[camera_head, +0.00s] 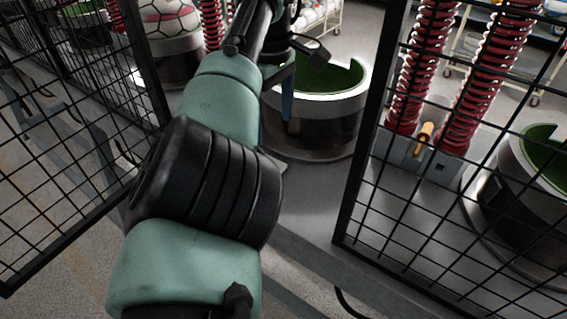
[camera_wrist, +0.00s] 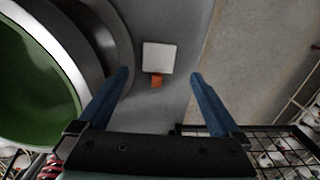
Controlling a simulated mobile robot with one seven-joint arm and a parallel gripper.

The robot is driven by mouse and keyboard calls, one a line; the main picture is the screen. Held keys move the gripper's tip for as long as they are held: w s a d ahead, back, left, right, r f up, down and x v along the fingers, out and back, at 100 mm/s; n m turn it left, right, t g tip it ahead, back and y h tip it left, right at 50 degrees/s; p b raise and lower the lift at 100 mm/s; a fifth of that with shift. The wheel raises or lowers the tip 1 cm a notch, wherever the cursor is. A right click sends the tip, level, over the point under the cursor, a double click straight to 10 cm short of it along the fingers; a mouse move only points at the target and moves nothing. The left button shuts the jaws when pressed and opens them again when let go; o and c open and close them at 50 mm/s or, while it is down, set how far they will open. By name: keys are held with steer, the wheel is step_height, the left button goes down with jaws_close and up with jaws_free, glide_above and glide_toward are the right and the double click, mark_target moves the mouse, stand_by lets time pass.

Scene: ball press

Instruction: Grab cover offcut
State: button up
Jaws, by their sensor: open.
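A pale square piece (camera_wrist: 158,57), which looks like the cover offcut, lies on the grey surface in the wrist view. A small orange piece (camera_wrist: 157,82) adjoins its near edge; I cannot tell if the two are one object. My gripper (camera_wrist: 160,75) is open, with its blue fingers spread on either side of the orange piece and nothing held. The pale square shows just beyond the fingertips. In the head view one blue finger (camera_head: 287,104) shows in front of the press cup; my arm hides much of the floor there, and I cannot make out the offcut.
A round press cup with green lining (camera_head: 318,110) stands close to my gripper, and it also fills the left of the wrist view (camera_wrist: 30,85). Black mesh panels (camera_head: 75,150) flank my arm. Red springs (camera_head: 480,80) and another green-lined cup (camera_head: 530,190) are at right.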

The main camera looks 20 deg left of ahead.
steer(key=f, duration=0.7)
steer(key=shift+a, duration=0.2)
step_height(320, 180, down, 5)
steer(key=shift+w+d+r, duration=0.1)
steer(key=c, duration=1.1)
